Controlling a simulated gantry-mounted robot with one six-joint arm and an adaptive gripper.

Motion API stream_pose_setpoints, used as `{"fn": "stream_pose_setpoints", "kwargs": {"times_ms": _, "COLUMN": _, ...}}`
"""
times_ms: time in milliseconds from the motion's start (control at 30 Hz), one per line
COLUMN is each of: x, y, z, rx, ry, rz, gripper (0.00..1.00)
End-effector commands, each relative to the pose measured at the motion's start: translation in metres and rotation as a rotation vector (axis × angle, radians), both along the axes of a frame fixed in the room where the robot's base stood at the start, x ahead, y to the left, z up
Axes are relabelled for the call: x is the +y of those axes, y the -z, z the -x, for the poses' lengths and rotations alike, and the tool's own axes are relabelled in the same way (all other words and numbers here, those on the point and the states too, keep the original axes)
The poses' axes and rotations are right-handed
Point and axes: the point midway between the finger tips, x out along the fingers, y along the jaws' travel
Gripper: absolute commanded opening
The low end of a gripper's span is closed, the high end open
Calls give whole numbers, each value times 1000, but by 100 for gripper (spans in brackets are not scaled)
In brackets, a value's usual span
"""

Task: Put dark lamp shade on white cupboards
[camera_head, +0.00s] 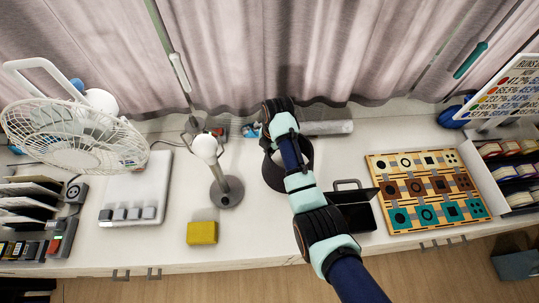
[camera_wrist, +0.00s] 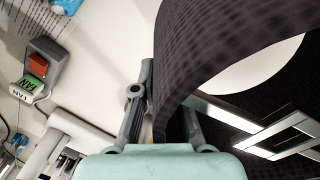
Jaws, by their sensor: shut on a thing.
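The dark lamp shade (camera_head: 272,178) is in the middle of the head view, partly hidden under my arm. In the wrist view its dark woven wall (camera_wrist: 235,38) curves across the top right, with a pale opening and metal bars inside. My gripper (camera_wrist: 163,115) is shut on the shade's wall; the fingertips are partly hidden by it. The white cupboards (camera_head: 190,268) run along the front, with a white top and metal handles. The shade is over this top; I cannot tell whether it touches it.
A lamp with a bare bulb (camera_head: 204,147) stands left of the shade, with a yellow block (camera_head: 202,233) in front. A black box (camera_head: 352,212) and a patterned board (camera_head: 425,190) lie to the right. A white fan (camera_head: 75,135) stands left. Curtains hang behind.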

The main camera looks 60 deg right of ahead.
Motion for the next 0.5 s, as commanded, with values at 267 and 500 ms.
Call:
{"fn": "stream_pose_setpoints", "kwargs": {"times_ms": 267, "x": 0, "y": 37, "z": 0, "rx": 2, "ry": 0, "rz": -1, "gripper": 0}}
{"fn": "stream_pose_setpoints", "kwargs": {"times_ms": 500, "x": 0, "y": 42, "z": 0, "rx": 0, "ry": 0, "rz": 0, "gripper": 0}}
